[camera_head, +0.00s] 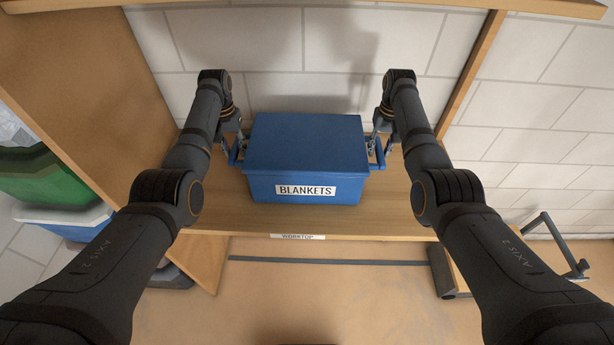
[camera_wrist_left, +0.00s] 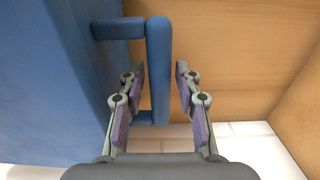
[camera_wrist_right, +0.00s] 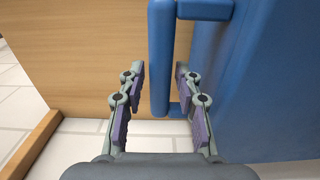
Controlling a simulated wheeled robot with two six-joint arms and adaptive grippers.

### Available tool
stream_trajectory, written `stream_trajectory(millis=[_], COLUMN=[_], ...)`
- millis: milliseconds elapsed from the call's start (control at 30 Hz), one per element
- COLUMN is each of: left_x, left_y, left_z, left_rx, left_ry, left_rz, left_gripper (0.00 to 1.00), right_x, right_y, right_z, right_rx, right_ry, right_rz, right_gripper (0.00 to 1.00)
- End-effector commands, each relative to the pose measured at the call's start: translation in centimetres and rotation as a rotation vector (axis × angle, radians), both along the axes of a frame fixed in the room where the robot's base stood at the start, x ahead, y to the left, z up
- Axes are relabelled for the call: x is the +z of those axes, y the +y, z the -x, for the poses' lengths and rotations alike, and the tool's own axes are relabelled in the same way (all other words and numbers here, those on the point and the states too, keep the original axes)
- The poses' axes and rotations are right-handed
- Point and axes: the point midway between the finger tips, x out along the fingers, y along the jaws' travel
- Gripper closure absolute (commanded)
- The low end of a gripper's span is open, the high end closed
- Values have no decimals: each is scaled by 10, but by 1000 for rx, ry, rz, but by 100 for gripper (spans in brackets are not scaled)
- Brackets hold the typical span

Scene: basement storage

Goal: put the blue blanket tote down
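The blue blanket tote (camera_head: 306,146), lidded and labelled BLANKETS, appears to rest level on the wooden worktop (camera_head: 390,215). A blue bar handle juts from each side. My left gripper (camera_head: 236,146) is at the left handle; in the left wrist view its fingers (camera_wrist_left: 160,85) are apart on either side of the handle (camera_wrist_left: 158,60), with gaps visible. My right gripper (camera_head: 378,142) is at the right handle; in the right wrist view its fingers (camera_wrist_right: 160,85) are likewise apart around the handle (camera_wrist_right: 161,50). The tote's underside is hidden.
A wooden side panel (camera_head: 90,70) stands left of the worktop and a white block wall (camera_head: 300,55) behind it. A label reading WORKTOP (camera_head: 297,236) marks the front edge. Green (camera_head: 50,180) and blue-and-white totes are stacked at far left. Bare worktop shows in front of the tote.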

Motion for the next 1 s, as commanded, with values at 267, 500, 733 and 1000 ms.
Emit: stream_trajectory(millis=[267,500,733,1000], left_x=[0,1,32,95], left_y=[0,0,0,0], left_z=[0,0,-2,-2], left_rx=[0,0,0,0], left_ry=[0,0,-4,-1], left_rz=[0,1,0,0], left_gripper=[56,56,56,56], right_x=[0,0,0,0], right_y=[0,0,0,0], right_z=[0,0,0,0], right_rx=[0,0,0,0], right_ry=[0,0,0,0], right_rz=[0,-1,-1,-1], right_gripper=[56,56,56,56])
